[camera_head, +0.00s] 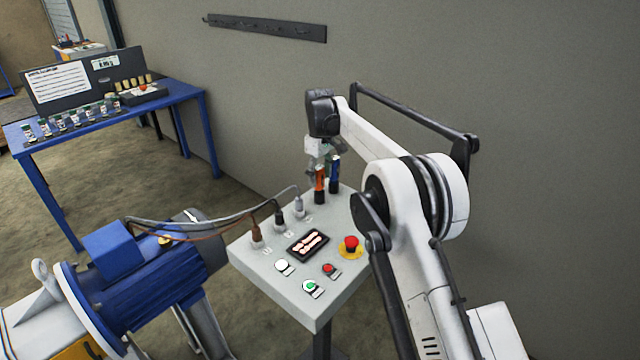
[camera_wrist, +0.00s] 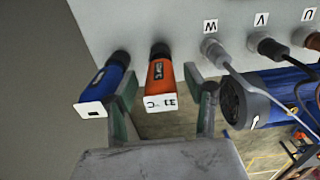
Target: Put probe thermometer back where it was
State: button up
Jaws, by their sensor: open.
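The orange probe thermometer (camera_head: 320,184) stands upright at the back edge of the grey control panel (camera_head: 262,281). In the wrist view the orange probe thermometer (camera_wrist: 161,80) has a white end face reading 31 °C, and its black end meets the panel. My gripper (camera_wrist: 160,84) is open, with one finger on each side of it; I cannot tell whether either finger touches it. A similar blue device (camera_wrist: 104,78) stands beside it, outside my left finger. It also shows in the head view (camera_head: 335,174). In the head view my gripper (camera_head: 317,163) is just above the orange device.
Sockets with cables, labelled W, V and U (camera_wrist: 214,50), sit beside the orange device. The panel also has a red emergency stop (camera_head: 351,244) and buttons. A blue motor (camera_head: 150,290) stands at left. A blue table (camera_head: 190,98) with small items is farther back.

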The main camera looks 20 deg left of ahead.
notch_tip(320, 180, up, 9)
jog(key=shift+f, duration=0.1)
dwell(0.3)
